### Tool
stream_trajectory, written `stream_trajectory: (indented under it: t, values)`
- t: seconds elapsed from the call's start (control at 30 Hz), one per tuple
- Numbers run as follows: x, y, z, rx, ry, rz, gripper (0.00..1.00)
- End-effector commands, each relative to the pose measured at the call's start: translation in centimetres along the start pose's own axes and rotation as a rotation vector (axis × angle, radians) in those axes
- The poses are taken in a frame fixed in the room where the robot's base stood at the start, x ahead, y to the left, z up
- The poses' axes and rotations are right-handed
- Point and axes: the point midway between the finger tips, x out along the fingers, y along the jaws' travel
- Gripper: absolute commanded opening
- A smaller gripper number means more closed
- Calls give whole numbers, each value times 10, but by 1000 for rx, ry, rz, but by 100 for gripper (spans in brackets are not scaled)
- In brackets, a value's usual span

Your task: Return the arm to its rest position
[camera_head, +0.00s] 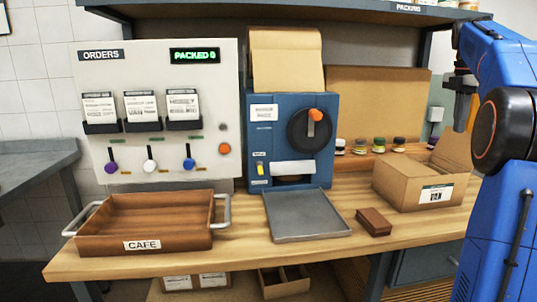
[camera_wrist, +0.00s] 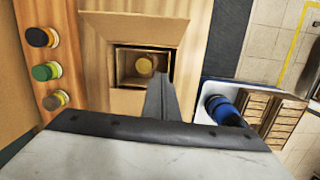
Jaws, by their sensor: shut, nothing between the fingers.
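My blue arm stands at the right edge of the head view, raised above the table's right end. My gripper (camera_head: 461,112) points down above the open cardboard box (camera_head: 404,193). In the wrist view my gripper (camera_wrist: 160,82) shows its dark fingers closed together, with nothing between them. Beyond the fingertips is the cardboard box (camera_wrist: 118,82), seen from above. A jar with a yellowish lid (camera_wrist: 144,66) is inside it. The fingers are apart from the jar.
A shelf (camera_head: 290,11) hangs above. The blue machine (camera_head: 262,140), grey tray (camera_head: 305,215), brown block (camera_head: 374,222) and CAFE tray (camera_head: 181,239) lie left of the box.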

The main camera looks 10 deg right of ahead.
Motion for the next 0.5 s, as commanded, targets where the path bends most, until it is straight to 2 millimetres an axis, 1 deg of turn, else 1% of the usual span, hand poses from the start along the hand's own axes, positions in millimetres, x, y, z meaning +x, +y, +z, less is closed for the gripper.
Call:
stream_trajectory:
  t: [0.03,0.23,0.37,0.5]
  values:
    - [-3,-5,-16,29,-3,12,0]
    - [1,-25,-82,216,-4,62,0]
    - [8,-43,-123,339,4,95,0]
    - [20,-67,-166,474,22,130,0]
